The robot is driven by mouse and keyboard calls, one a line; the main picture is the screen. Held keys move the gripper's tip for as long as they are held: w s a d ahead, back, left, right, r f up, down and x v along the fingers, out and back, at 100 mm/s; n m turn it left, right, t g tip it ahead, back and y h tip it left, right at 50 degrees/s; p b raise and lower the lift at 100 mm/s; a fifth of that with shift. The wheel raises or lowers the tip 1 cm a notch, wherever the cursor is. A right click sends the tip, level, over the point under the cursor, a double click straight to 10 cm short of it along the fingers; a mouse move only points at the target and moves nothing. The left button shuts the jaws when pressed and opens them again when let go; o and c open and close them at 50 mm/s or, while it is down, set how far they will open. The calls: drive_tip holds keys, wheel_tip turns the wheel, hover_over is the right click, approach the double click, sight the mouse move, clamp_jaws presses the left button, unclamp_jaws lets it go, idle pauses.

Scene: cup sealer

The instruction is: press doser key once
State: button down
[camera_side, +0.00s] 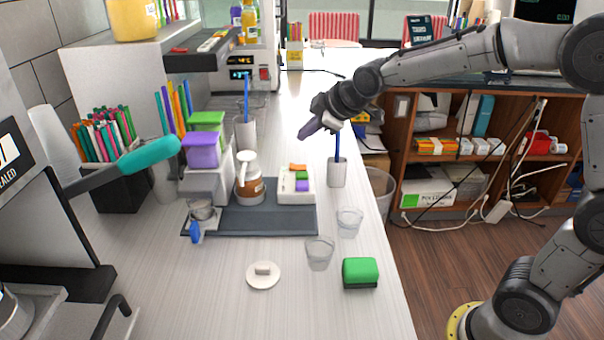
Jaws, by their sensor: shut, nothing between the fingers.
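A white key block (287,198) stands on the right part of the dark grey mat, with small orange, green and purple keys on it. I cannot tell from this view which of them is the doser key. A pale machine (209,184) with a purple and a green container (201,151) on top stands at the mat's left side. My gripper (304,134) is shut and empty. It is in the air, higher in the picture than the key block, with its fingers pointing down and left. It is apart from the keys.
A brown-and-white jug (248,180) stands left of the key block. A white holder (337,173) with a blue stick stands to its right, near the counter edge. Two clear cups (319,253), a green block (360,272) and a white lid (263,275) are in front.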

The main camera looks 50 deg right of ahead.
sight(307, 175)
drive_tip(key=shift+f, duration=3.65)
drive_tip(key=shift+f, duration=0.15)
drive_tip(key=shift+f, duration=0.25)
drive_tip(key=shift+f, duration=0.55)
drive_tip(key=shift+r, duration=0.15)
drive_tip(key=shift+s+r, duration=0.1)
drive_tip(key=shift+r, duration=0.65)
drive_tip(key=shift+r, duration=2.55)
